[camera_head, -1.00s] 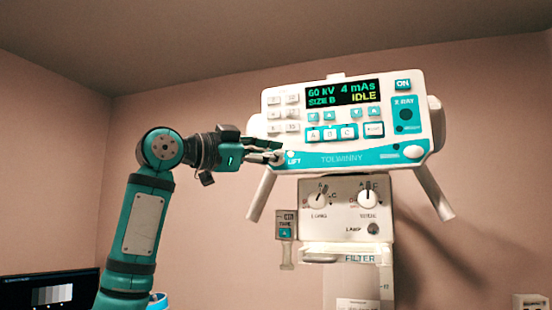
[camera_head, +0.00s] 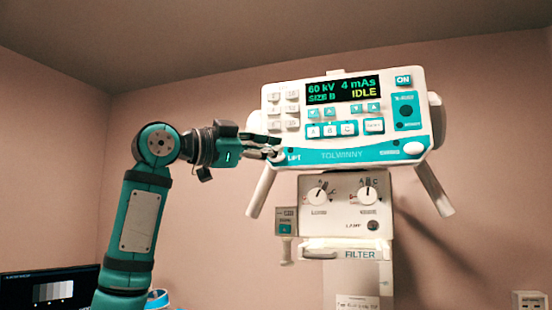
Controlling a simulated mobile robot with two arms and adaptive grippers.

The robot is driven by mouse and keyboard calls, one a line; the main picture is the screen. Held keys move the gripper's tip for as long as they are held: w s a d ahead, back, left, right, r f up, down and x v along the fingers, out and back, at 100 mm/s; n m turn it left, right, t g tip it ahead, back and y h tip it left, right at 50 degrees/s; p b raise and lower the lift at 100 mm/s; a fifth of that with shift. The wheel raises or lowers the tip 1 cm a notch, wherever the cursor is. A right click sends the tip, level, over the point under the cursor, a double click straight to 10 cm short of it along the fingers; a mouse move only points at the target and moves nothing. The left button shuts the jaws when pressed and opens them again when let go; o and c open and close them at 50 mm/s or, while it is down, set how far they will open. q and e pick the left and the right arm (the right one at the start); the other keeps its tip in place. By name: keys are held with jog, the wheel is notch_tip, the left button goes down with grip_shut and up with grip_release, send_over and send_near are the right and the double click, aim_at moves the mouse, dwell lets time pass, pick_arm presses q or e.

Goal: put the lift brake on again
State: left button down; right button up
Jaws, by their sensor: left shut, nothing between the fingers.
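The white and teal control console (camera_head: 345,155) hangs on the column and its display (camera_head: 343,89) reads 60 kV, 4 mAs, SIZE B, IDLE. At its lower left corner is the LIFT label (camera_head: 294,157), with a small dark lamp (camera_head: 291,149) above it and a pale rounded lift button (camera_head: 279,156) to its left. My left gripper (camera_head: 272,147) is shut and empty, its fingertips at this button and partly over it. I cannot tell whether they touch it. My right gripper is not in view.
Below the console is a collimator box (camera_head: 342,215) with two dials and a lamp button (camera_head: 373,226). A small hanging tag-like device (camera_head: 286,222) is at its left. White handles (camera_head: 262,190) slope down from the console. A monitor (camera_head: 48,287) stands at lower left.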

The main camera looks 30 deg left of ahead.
pick_arm(q)
jog(key=shift+s, duration=0.1)
jog(key=s, duration=0.2)
jog(key=s+d+b, duration=0.1)
jog(key=s, duration=0.2)
jog(key=shift+s+d, duration=0.2)
jog(key=shift+s, duration=0.15)
dwell(0.5)
